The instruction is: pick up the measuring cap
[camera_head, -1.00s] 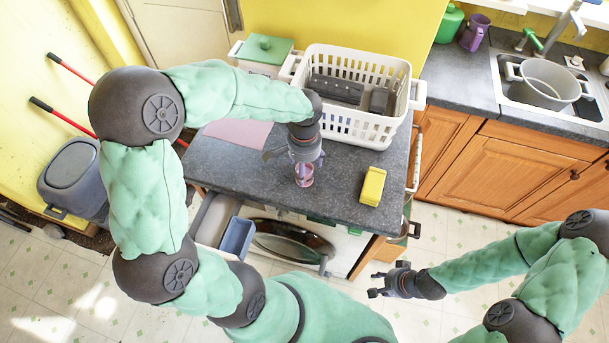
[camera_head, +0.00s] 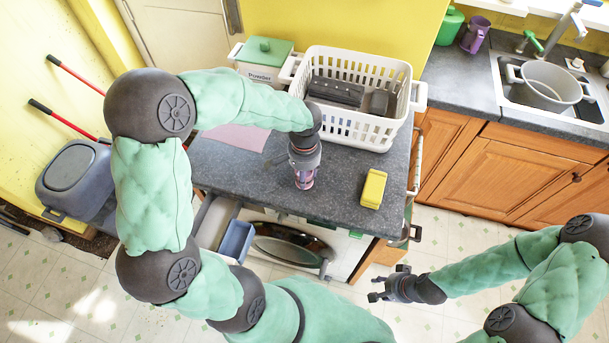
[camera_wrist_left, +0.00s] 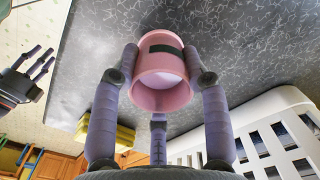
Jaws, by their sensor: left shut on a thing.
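The measuring cap is a small pink cup with a dark rectangular mark, near the front of the dark counter. In the left wrist view the cap (camera_wrist_left: 162,72) sits between the lilac fingers of my left gripper (camera_wrist_left: 162,78), which touch it on both sides. In the head view my left gripper (camera_head: 304,175) points down over the counter and mostly hides the cap (camera_head: 304,184). I cannot tell whether the cap touches the counter. My right gripper (camera_head: 374,285) is open and empty, in front of and below the counter; it also shows in the left wrist view (camera_wrist_left: 45,62).
A white basket (camera_head: 352,132) with dark items stands behind, and a yellow block (camera_head: 373,189) lies to the right. A powder box (camera_head: 262,57) with a green lid is at the back left. An open drawer (camera_head: 216,225) with a blue bin (camera_head: 237,240) is below the counter (camera_head: 345,200).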

